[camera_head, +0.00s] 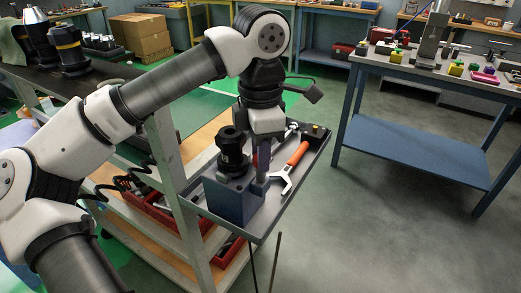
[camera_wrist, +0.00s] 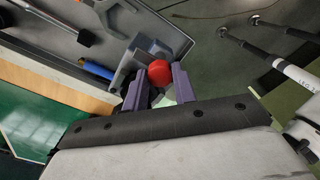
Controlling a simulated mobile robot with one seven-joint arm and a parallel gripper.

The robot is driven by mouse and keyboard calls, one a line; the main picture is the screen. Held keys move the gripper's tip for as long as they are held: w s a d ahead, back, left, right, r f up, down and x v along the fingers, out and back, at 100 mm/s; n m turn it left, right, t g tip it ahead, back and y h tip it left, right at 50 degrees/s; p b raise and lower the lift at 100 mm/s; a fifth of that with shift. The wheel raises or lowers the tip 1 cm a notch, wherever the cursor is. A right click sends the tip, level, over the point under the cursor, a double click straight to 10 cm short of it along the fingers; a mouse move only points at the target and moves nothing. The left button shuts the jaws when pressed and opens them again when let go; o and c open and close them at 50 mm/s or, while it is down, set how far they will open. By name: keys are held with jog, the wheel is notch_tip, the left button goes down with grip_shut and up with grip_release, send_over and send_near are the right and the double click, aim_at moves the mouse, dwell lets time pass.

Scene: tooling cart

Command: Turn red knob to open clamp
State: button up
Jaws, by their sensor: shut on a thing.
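The red knob (camera_wrist: 159,72) shows in the wrist view between the two purple fingers of my gripper (camera_wrist: 160,78), which is closed around it. There my gripper (camera_head: 264,157) points down beside a blue block (camera_head: 232,201) that carries a black round tool holder (camera_head: 232,152). The block sits at the near end of the grey tray (camera_head: 268,217). A grey-blue part (camera_wrist: 136,60) of the fixture shows beside the knob in the wrist view. I cannot tell how far the clamp is open.
A blue-handled tool (camera_wrist: 97,69) and a black-headed tool (camera_wrist: 86,38) lie in the tray. A workbench (camera_head: 420,150) stands at right. The floor between is clear.

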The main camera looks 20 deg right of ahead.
jog(key=o, duration=1)
notch_tip(320, 180, up, 14)
jog(key=shift+f+p, duration=0.1)
jog(key=shift+p, duration=0.2)
